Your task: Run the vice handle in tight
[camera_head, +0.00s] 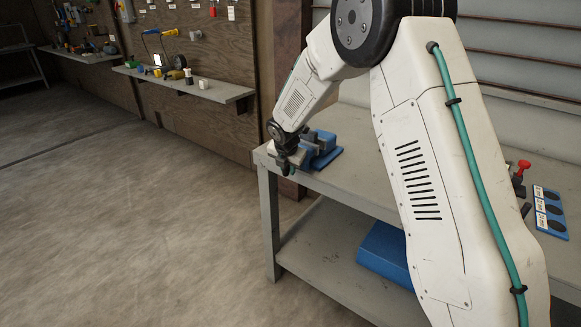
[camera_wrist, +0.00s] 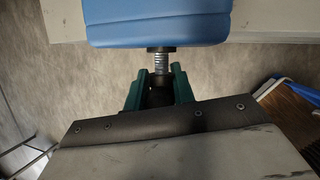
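The blue vice (camera_head: 325,150) sits on the near left corner of the grey workbench (camera_head: 350,185). In the wrist view its smooth blue body (camera_wrist: 157,22) fills the top, with a bare metal screw (camera_wrist: 160,62) coming out towards me. My gripper (camera_head: 288,168) is at the handle end of the vice, in line with the screw. In the wrist view the green fingers of my gripper (camera_wrist: 159,75) stand apart on either side of the screw's outer end. A dark part between them may be the handle hub; whether they press on it is unclear. The handle bar cannot be made out.
A blue box (camera_head: 385,255) lies on the bench's lower shelf. A red-topped item (camera_head: 523,167) and a blue panel with dark round spots (camera_head: 549,210) are at the bench's right. A wall shelf (camera_head: 190,86) holds small items. The floor at left is clear.

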